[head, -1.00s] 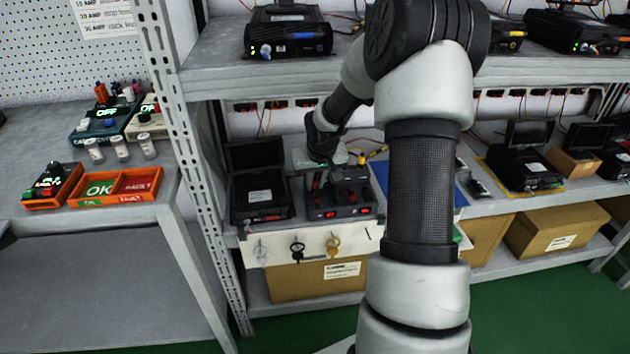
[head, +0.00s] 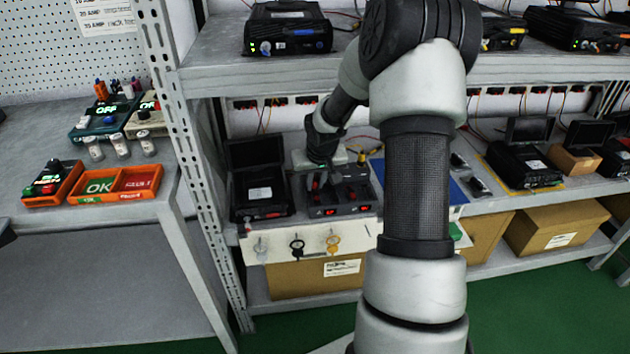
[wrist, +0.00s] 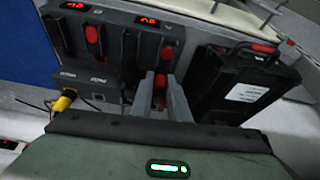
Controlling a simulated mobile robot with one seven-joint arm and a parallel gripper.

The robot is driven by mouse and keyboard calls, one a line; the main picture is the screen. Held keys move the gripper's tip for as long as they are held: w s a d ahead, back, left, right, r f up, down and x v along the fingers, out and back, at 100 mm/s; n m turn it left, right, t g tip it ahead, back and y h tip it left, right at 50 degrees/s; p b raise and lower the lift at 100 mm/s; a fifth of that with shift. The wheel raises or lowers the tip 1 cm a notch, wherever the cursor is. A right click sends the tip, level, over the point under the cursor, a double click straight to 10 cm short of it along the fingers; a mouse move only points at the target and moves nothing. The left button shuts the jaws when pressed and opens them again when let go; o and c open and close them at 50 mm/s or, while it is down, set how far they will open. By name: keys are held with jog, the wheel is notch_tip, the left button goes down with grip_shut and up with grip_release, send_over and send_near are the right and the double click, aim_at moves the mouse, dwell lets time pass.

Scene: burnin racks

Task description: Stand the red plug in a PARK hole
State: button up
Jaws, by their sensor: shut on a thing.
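My gripper (wrist: 161,84) is shut on a red plug (wrist: 159,82) in the wrist view, with one grey finger on each side of it. The plug's lower end is not clear, so I cannot tell if it sits in a hole. In the head view my gripper (head: 322,180) is low over the left part of a dark block (head: 345,207) on the lower shelf. The block has two lit red displays and other upright red plugs, one (wrist: 92,34) at the left and one (wrist: 167,51) just beyond my fingers. Small labels on the block are unreadable, so I cannot pick out PARK.
A black case (head: 262,196) with its lid up stands close to the block's left. A yellow connector (wrist: 64,100) with a cable is beside the block. The upper shelf (head: 220,70) lies above my wrist. A blue mat (head: 456,190) lies to the right.

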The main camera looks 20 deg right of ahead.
jog(key=o, duration=0.9)
jog(key=shift+o, duration=0.5)
jog(key=o, duration=0.3)
jog(key=shift+o, duration=0.2)
jog(key=shift+d, duration=0.1)
